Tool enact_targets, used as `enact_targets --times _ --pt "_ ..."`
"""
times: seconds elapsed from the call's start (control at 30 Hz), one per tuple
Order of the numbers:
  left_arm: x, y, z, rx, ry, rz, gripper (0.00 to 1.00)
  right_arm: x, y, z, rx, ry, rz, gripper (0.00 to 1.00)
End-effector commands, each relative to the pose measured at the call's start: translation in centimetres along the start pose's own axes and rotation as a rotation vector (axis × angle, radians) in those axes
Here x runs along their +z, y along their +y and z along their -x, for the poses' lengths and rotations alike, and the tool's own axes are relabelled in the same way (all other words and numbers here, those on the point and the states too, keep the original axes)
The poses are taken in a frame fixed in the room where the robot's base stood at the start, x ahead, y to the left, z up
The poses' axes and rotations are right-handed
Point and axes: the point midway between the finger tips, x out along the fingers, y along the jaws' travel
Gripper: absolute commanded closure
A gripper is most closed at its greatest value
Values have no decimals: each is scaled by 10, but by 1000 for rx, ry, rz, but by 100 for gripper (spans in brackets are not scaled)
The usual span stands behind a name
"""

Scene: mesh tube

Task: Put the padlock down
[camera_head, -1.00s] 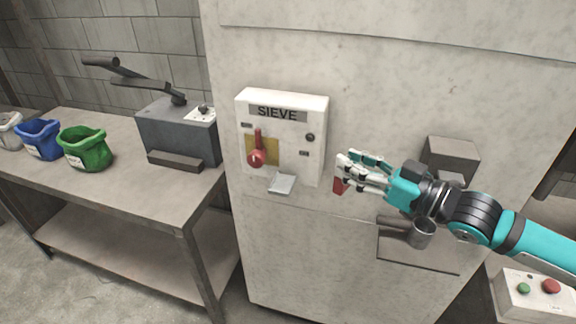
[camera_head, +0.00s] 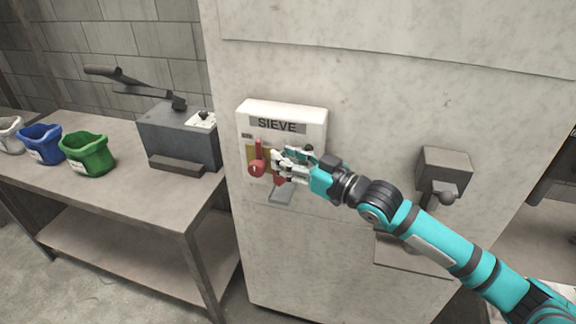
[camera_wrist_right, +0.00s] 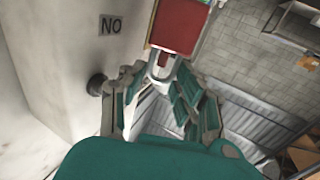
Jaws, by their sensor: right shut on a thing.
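The padlock (camera_wrist_right: 177,28) has a red body and a pale metal shackle in the right wrist view. My right gripper (camera_wrist_right: 163,82) is shut on it at the shackle end. In the head view, the right gripper (camera_head: 283,164) holds the padlock (camera_head: 279,181) in front of the white SIEVE box (camera_head: 293,109). The padlock is mostly hidden there by the fingers. The small grey metal shelf (camera_head: 281,195) on the box's lower front is just below it. Whether the padlock touches the shelf cannot be told. My left gripper is not in view.
The box's red lever (camera_head: 257,166) is just left of my fingers. A grey block with a round knob (camera_head: 443,180) sticks out of the cabinet to the right. The table (camera_head: 130,192) at left holds green (camera_head: 87,155) and blue (camera_head: 39,145) bags and a lever machine (camera_head: 178,137).

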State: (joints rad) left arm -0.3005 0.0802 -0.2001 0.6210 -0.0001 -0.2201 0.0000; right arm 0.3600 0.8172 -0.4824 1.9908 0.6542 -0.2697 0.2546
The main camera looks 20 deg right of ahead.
Motion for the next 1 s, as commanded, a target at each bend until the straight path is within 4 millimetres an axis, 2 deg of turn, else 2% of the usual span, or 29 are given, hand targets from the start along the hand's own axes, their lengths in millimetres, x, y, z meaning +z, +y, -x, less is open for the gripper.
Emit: enact_targets --times 0.27,0.67,0.7,0.77,1.0 --pt "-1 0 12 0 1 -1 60 33 0 0 1 -3 -1 100" --pt "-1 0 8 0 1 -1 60 39 0 0 0 -1 0 100" --pt "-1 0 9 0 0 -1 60 38 0 0 1 -1 0 64" --pt "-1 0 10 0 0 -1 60 38 0 0 1 -2 0 59" --pt "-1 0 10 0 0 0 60 38 0 0 1 -2 0 59"
